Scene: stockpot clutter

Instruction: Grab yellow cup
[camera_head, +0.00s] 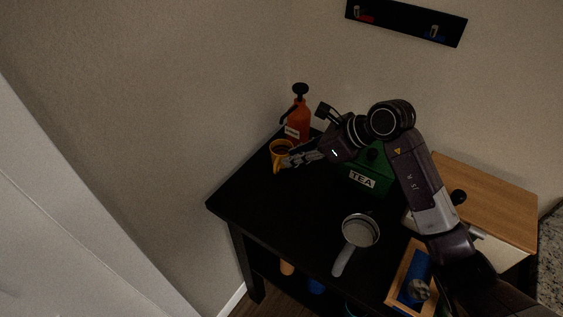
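The yellow cup (276,158) stands near the far left edge of the black table (265,205), its dark opening facing up. My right gripper (302,137) reaches in from the right, just beside the cup. Its two fingers look spread apart, one by the cup's right side and one higher up, near the orange bottle. The near finger overlaps the cup's right edge in the picture; I cannot tell whether they touch. Nothing shows between the fingers. My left gripper is not in view.
An orange-red pump bottle (299,118) stands close behind the cup. A green TEA box (371,180) sits under my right arm. A metal pan (361,229), a framed picture (402,283) and a wood-topped box (490,198) lie to the right. The table's left front is clear.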

